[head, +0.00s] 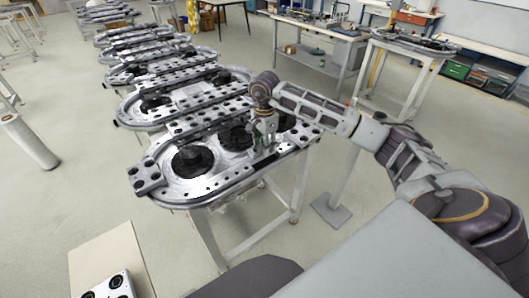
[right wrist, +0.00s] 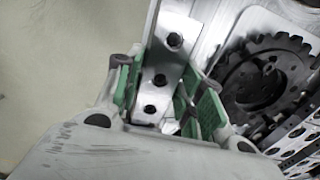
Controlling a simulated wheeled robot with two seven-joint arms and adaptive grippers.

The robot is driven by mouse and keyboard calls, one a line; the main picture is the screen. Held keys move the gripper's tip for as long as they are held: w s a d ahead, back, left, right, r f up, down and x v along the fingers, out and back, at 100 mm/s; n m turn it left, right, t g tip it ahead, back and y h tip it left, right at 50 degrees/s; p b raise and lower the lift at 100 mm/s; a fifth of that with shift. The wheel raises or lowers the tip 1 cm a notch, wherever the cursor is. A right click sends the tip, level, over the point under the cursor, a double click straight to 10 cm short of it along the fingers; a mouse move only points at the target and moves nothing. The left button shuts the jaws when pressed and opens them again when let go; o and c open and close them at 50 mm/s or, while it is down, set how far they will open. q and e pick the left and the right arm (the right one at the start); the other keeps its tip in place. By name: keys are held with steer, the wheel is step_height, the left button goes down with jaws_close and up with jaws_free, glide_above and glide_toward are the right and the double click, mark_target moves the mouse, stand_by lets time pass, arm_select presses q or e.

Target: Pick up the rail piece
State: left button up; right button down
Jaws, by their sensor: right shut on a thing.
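The rail piece (right wrist: 158,78) is a silver metal bar with black holes along it. In the right wrist view it lies between the green finger pads of my right gripper (right wrist: 165,95), which is shut on it. In the head view my right gripper (head: 264,143) points down at the right part of the nearest ring track (head: 200,190); the fingers hide much of the rail piece there. I cannot tell whether the piece still rests on the track. My left gripper is not in view.
Black gear wheels (head: 192,160) sit inside the track; one toothed gear (right wrist: 265,75) is close right of the fingers. More tracks (head: 160,72) stand behind in a row. A workbench (head: 318,48) is at the back.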

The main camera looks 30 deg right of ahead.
steer(key=shift+r, duration=1.9)
steer(key=shift+f, duration=0.2)
